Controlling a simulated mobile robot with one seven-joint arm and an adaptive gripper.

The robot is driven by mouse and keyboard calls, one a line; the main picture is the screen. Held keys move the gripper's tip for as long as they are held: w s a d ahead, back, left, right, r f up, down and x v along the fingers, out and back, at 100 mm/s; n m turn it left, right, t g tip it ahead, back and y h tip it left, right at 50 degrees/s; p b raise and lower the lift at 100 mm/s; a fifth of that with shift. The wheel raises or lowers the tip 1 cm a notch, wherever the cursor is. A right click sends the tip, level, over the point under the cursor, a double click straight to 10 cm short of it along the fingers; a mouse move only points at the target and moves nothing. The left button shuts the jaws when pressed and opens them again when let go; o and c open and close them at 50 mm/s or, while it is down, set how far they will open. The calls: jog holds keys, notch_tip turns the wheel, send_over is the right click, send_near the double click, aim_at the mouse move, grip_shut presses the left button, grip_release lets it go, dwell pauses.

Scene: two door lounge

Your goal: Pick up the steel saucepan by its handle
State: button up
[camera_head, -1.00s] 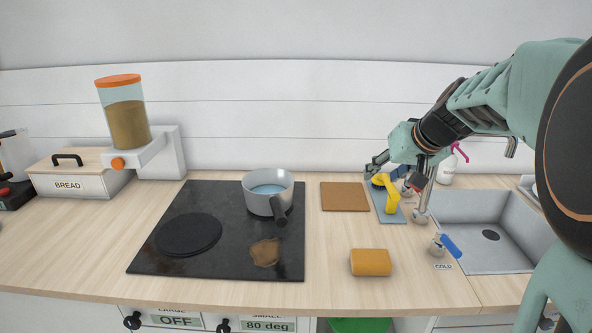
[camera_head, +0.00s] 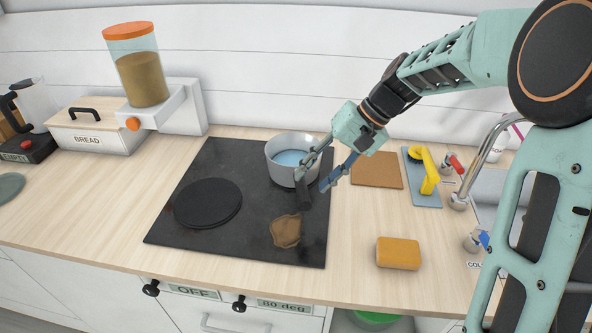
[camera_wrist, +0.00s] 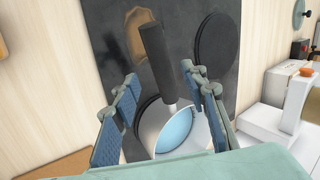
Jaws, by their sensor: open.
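The steel saucepan (camera_head: 285,172) stands upright on the back right of the black hob, with pale blue liquid inside. Its dark handle (camera_head: 304,197) points toward the front of the counter. My gripper (camera_head: 312,184) is open above the handle, with a finger on either side of it in the head view. In the wrist view, the handle (camera_wrist: 157,62) runs up between the two open fingers (camera_wrist: 160,90), and the pan (camera_wrist: 172,130) lies below, partly hidden by my gripper. I cannot tell whether a finger touches the handle.
The hob (camera_head: 225,160) has a brown stain (camera_head: 286,231) and a dark round plate (camera_head: 207,203). A yellow sponge (camera_head: 398,253), a brown board (camera_head: 377,170) and a yellow brush (camera_head: 429,172) lie to the right, near the tap (camera_head: 480,160). The bread box (camera_head: 92,132) is at left.

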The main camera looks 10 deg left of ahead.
aim_at(305, 185)
jog(key=shift+x, duration=2.75)
jog(key=shift+w+a+r, duration=0.1)
jog(key=shift+a+r, duration=0.05)
grip_shut()
